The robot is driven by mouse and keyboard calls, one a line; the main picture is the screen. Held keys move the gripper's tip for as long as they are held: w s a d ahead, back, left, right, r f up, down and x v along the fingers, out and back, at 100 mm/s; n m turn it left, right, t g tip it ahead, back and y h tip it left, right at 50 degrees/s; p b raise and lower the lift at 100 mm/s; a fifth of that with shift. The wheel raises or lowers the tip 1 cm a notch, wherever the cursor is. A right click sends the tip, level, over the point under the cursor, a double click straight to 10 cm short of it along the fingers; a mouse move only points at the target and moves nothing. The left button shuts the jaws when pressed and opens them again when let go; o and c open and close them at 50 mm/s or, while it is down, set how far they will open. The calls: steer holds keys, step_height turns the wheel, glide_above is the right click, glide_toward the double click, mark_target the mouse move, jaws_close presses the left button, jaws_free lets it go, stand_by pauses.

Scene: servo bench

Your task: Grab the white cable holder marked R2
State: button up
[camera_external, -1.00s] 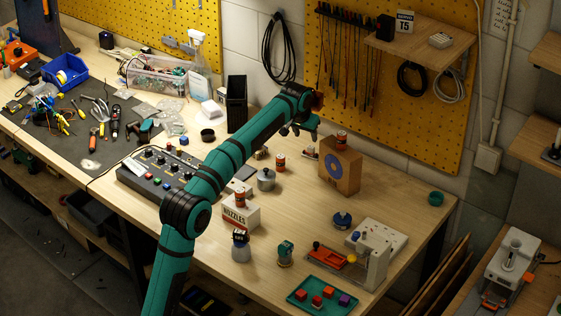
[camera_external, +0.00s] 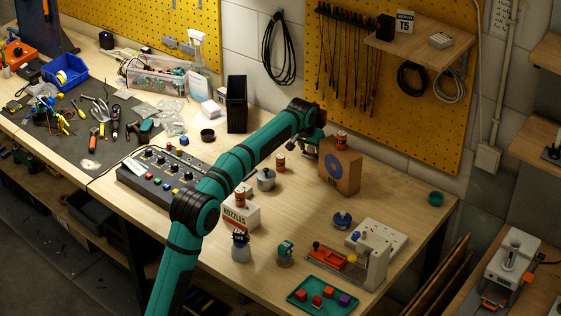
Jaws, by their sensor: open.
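My gripper (camera_external: 310,149) is at the far side of the bench, pointing down just left of the cardboard box with the blue ring. It is open; its fingers are small and dark in this view. A small pale item, seen earlier beside the box, is now mostly hidden by the gripper. I cannot tell whether it is the white cable holder, or whether the fingers touch it. No R2 mark is legible anywhere in view.
The cardboard box (camera_external: 340,172) with an orange-topped can (camera_external: 341,140) stands close on the right. Another can (camera_external: 280,162) and a metal pot (camera_external: 266,180) stand to the left. The yellow pegboard (camera_external: 390,110) rises behind. The bench in front of the box is clear.

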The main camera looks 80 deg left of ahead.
jaws_close()
steer(key=shift+r, duration=0.1)
